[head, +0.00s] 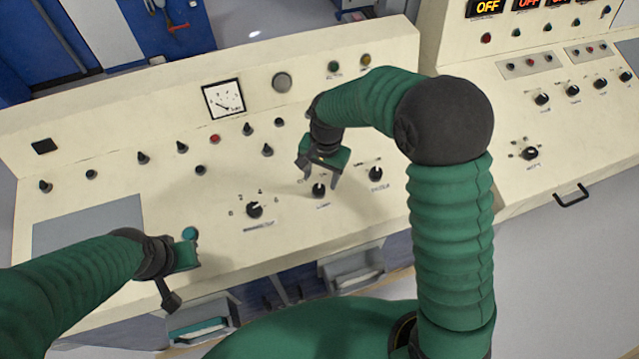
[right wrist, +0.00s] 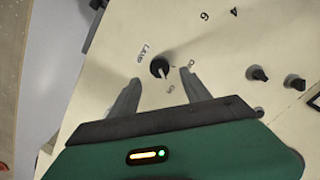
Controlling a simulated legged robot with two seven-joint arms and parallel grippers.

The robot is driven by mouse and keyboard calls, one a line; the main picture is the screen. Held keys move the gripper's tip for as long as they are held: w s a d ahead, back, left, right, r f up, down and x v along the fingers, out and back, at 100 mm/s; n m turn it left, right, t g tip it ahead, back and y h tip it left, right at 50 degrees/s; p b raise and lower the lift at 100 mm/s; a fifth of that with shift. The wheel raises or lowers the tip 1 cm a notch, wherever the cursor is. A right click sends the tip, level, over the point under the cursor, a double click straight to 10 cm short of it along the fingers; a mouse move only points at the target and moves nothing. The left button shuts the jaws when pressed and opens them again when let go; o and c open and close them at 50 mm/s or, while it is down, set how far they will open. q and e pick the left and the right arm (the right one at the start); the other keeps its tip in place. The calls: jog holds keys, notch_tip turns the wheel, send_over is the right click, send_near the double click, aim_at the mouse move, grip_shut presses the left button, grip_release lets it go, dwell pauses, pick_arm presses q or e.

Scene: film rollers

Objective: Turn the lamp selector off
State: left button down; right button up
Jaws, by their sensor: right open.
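The lamp selector (head: 319,190) is a black knob with a pale pointer line on the cream console. It also shows in the right wrist view (right wrist: 160,68), with a label that reads like "LAMP" beside it. My right gripper (head: 320,178) is open just above this knob. In the right wrist view its two fingers (right wrist: 155,85) stand apart, with the knob seen between and just beyond their tips. I cannot tell whether they touch it. My left gripper (head: 180,278) hangs over the front left of the console, away from the knob; its jaw state is unclear.
Another selector (head: 254,210) lies to the left and one more (head: 376,174) close to the right. Several small toggles and a dial gauge (head: 223,98) are behind. A flat grey panel (head: 90,226) is at the left. A second console (head: 560,130) stands at the right.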

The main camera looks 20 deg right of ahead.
aim_at(319, 188)
jog(key=f, duration=0.5)
jog(key=shift+a, duration=0.35)
jog(key=shift+d, duration=0.1)
jog(key=shift+f, duration=0.1)
grip_shut()
